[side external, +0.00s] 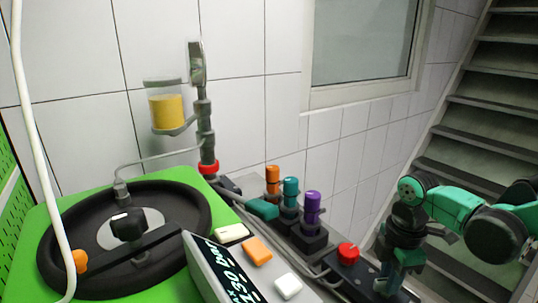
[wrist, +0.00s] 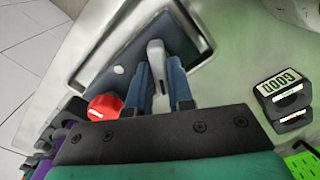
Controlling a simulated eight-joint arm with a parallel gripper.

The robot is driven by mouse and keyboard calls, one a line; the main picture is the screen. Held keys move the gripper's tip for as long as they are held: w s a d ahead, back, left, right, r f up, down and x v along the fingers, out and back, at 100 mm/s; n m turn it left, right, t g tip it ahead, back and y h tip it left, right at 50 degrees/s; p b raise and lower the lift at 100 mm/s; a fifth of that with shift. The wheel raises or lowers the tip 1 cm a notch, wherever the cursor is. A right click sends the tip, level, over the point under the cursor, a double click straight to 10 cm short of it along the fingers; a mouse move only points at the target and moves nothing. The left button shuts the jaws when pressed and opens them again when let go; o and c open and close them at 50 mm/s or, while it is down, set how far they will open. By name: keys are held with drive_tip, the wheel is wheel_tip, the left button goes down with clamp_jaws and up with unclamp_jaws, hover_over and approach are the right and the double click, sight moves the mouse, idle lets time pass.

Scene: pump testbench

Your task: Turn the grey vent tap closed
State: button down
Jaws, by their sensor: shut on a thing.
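The grey vent tap (wrist: 156,52) is a pale grey lever on a dark plate in the wrist view. My gripper (wrist: 162,88) has its two blue fingers on either side of the lever and is shut on it. The lever's lower end shows between the fingers. In the side external view my gripper (side external: 392,285) is low at the right, over the dark base plate. The tap cannot be made out there, and the fingertips are hard to see.
A red knob (side external: 348,253) is close left of my gripper; it also shows in the wrist view (wrist: 104,107). Orange (side external: 273,181), teal (side external: 291,191) and purple (side external: 312,206) knobs stand farther back. A black handwheel (side external: 190,205) and a display box (side external: 225,268) are left. A counter (wrist: 283,98) lies right in the wrist view.

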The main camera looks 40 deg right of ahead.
drive_tip(key=m, duration=0.6)
drive_tip(key=shift+m, duration=0.3)
drive_tip(key=m, duration=0.5)
idle(0.4)
drive_tip(key=c, duration=0.8)
unclamp_jaws()
drive_tip(key=shift+r, duration=2.8)
